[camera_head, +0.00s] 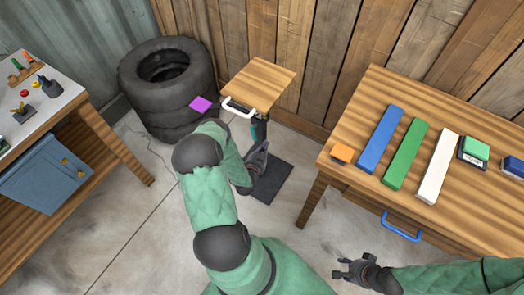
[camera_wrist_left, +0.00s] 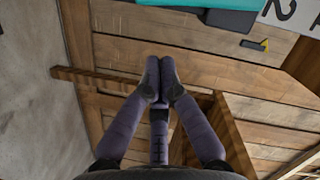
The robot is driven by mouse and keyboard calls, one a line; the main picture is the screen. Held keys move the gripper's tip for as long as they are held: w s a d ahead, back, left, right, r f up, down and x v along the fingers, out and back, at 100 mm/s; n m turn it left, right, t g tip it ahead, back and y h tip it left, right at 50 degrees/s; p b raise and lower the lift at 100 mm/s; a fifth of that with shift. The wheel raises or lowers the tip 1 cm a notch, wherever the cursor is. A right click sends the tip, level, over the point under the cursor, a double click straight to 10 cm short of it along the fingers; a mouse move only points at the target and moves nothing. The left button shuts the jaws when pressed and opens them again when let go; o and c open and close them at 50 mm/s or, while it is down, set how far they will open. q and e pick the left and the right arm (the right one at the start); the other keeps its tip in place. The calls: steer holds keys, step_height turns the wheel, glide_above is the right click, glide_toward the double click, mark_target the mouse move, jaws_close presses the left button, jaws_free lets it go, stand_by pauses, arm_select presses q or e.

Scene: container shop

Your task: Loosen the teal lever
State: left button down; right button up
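A dark teal part (camera_head: 260,129), perhaps the lever, shows under the edge of the small wooden stand. My left gripper (camera_head: 257,156) is just below it in the head view, and a gap shows between them. In the left wrist view, a teal piece with a black part (camera_wrist_left: 195,4) crosses the top edge, mostly out of frame. The fingertips of my left gripper (camera_wrist_left: 160,72) meet below that piece, with nothing seen between them. My right gripper (camera_head: 352,268) has spread fingers and is empty, low in the head view near the right table.
The right table (camera_head: 352,125) bears colored bars. A workbench (camera_head: 50,117) stands left. Floor between is open.

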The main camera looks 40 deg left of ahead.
arm_select(q)
steer(key=f+p+v, duration=0.1)
steer(key=p+v, duration=0.2)
steer(key=v, duration=0.6)
steer(key=shift+s+d, duration=0.35)
steer(key=w+d+f+n+g+h, duration=0.2)
steer(key=d+n+g+h, duration=0.15)
steer(key=d, duration=0.55)
steer(key=w+d+f+n+g+h, duration=0.15)
steer(key=d+g+h, duration=0.3)
steer(key=d, duration=0.45)
steer(key=s+d+r+n+g+h, duration=0.35)
steer(key=s+d+r+g, duration=0.3)
steer(key=s+d, duration=0.55)
step_height(320, 180, up, 6)
steer(key=w+d+p, duration=0.1)
steer(key=d+p, duration=0.1)
steer(key=p, duration=0.1)
steer(key=shift+d+p, duration=0.25)
steer(key=shift+p, duration=0.05)
